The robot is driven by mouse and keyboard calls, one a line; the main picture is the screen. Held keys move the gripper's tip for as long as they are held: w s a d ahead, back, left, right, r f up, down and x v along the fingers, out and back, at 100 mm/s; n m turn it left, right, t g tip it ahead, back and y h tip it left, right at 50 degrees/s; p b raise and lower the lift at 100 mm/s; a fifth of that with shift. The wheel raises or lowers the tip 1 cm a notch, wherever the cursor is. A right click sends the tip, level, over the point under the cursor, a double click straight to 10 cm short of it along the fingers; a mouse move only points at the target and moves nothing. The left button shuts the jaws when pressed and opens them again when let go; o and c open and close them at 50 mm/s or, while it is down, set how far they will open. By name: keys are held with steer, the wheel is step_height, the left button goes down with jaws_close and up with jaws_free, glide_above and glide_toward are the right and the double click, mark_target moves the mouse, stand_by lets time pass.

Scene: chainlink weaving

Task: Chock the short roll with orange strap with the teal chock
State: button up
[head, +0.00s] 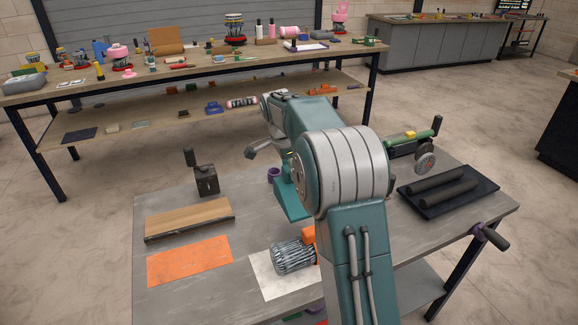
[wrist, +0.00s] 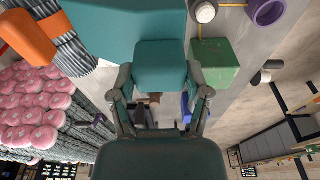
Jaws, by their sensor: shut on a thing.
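The short roll (head: 291,256) of grey wire lies on a pale mat (head: 270,285) on the near table, with its orange strap (head: 309,236) partly behind my arm. In the wrist view, the roll (wrist: 82,58) and orange strap (wrist: 27,38) show at the upper left. The teal chock (wrist: 130,25) is in my gripper (wrist: 160,98), whose fingers are shut on its block-shaped part. In the head view the chock (head: 290,203) shows beyond the roll, apart from it, with my gripper hidden by my arm. I cannot tell whether the chock touches the table.
A wooden board (head: 188,218), an orange sheet (head: 189,261) and a dark clamp (head: 205,180) lie left. A black tray (head: 448,198) with dark rolls is right. A purple ring (head: 273,174) and a green block (wrist: 213,62) stand near the chock. A cluttered bench (head: 190,78) is behind.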

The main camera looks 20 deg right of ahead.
steer(key=shift+f, duration=3.45)
steer(key=shift+f, duration=0.45)
steer(key=shift+s, duration=2.05)
steer(key=o, duration=1.4)
steer(key=r, duration=0.3)
steer(key=a+r, duration=0.1)
steer(key=r, duration=0.3)
steer(key=a+r, duration=0.1)
steer(key=r, duration=0.3)
steer(key=shift+w+r, duration=0.15)
steer(key=shift+r, duration=0.2)
